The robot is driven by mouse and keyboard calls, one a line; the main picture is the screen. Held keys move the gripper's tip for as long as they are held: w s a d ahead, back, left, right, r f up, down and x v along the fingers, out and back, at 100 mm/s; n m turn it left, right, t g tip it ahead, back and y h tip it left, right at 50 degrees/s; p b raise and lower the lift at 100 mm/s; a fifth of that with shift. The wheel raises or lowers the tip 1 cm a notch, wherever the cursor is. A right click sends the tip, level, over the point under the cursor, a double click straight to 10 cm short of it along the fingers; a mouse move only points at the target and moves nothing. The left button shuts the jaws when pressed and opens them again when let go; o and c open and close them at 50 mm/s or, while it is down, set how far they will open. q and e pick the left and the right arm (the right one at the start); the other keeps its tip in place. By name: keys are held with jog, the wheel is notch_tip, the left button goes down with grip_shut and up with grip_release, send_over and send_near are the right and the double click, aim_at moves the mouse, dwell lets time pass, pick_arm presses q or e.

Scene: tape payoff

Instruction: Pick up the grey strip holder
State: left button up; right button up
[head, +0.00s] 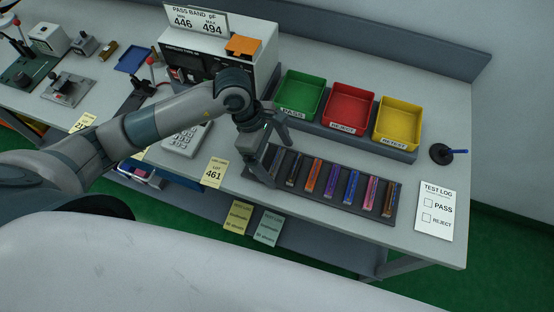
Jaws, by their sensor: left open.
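A dark rack (342,212) near the table's front edge holds several narrow strip holders in a row. A dark greyish holder (294,170) stands near the rack's left end, and another dark one (277,161) is left of it, between my fingers in the picture. I cannot tell surely which of these is the grey one. My left gripper (280,165) is open over the rack's left end, one finger on the far side and one on the near side. Contact is not clear. My right gripper is not in view.
Green (300,92), red (350,107) and yellow (398,122) bins stand behind the rack. A meter (195,75) and keypad (186,140) are at the left. A test log card (434,215) and a black round holder with a pen (441,153) lie at the right.

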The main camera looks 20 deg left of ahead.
pick_arm(q)
jog(key=c, duration=1.2)
jog(key=shift+r, duration=0.15)
jog(key=shift+r+b, duration=0.5)
jog(key=shift+r, duration=0.05)
notch_tip(320, 180, up, 2)
jog(key=shift+r+b, duration=0.1)
jog(key=shift+b, duration=0.55)
jog(key=s+r+p, duration=0.2)
jog(key=s+p, duration=0.1)
jog(key=s, duration=0.1)
jog(key=s+r+p, duration=0.3)
jog(key=s+d+r+p, duration=0.1)
jog(key=s+r+p, duration=0.1)
jog(key=s+p, duration=0.1)
jog(key=shift+s+r, duration=0.25)
jog(key=shift+s, duration=0.55)
